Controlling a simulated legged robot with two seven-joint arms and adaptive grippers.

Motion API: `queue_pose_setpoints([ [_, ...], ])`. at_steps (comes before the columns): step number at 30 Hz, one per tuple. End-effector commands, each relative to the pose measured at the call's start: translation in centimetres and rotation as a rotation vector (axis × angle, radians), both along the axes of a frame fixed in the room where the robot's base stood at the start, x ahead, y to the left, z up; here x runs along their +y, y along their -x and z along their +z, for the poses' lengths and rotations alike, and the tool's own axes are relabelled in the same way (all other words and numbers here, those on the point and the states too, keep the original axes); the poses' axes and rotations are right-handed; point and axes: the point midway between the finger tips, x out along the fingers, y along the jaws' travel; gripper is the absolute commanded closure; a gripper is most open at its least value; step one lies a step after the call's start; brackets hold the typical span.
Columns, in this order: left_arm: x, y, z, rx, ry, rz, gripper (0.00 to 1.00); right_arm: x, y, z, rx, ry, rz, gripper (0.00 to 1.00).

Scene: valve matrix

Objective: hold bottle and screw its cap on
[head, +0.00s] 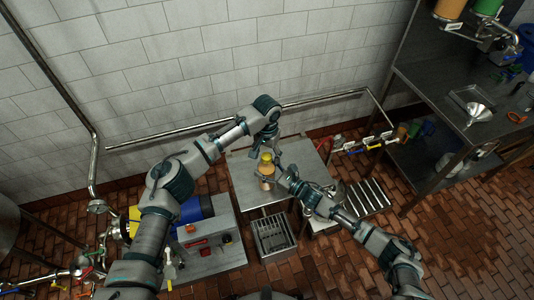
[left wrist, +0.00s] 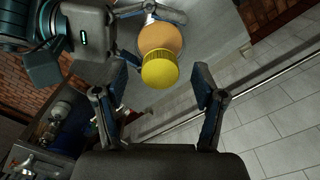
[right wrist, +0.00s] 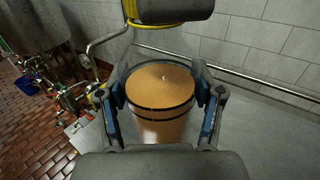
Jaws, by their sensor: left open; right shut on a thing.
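The bottle (head: 267,170) is clear with amber contents and stands upright at the steel table. Its yellow cap (head: 266,157) is at the top of the neck; how firmly it sits cannot be told. My right gripper (head: 277,175) is shut on the bottle's body, with one finger on each side of the bottle (right wrist: 160,115) in the right wrist view. My left gripper (head: 269,145) is above the cap, pointing down. In the left wrist view its fingers are spread, with the cap (left wrist: 159,70) between and beyond them, apart from both.
The steel table (head: 245,180) is otherwise bare around the bottle. Wall pipes run behind, and a dark shelf unit with a funnel (head: 478,112) stands at the right.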

Motion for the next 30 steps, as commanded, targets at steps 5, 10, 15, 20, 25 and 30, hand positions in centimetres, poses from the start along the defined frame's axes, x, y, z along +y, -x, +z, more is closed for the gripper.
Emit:
queue_pose_setpoints([
  [5,-0.1,-0.1,1.4,-0.003,0.001,0.0,0.3,0.0,0.0,-0.1,0.001,0.002,-0.001,1.0],
  [10,-0.1,-0.2,4.7,-0.004,0.001,0.0,0.3,0.0,0.0,-0.1,0.001,0.002,-0.001,1.0],
  [15,-0.2,-0.2,8.3,-0.003,0.001,0.0,0.3,0.0,0.0,-0.1,0.001,0.002,-0.001,1.0],
  [20,-0.2,-0.2,10.7,0.0,0.0,0.0,0.3,0.0,0.0,-0.1,0.001,0.002,-0.001,1.0],
  [25,-0.2,-0.2,11.8,0.0,0.0,0.0,0.3,0.0,0.0,-0.1,0.001,0.002,-0.001,1.0],
  [30,-0.2,-0.2,11.9,0.001,0.0,0.0,0.3,0.0,0.0,-0.1,0.001,0.002,-0.001,1.0],
])
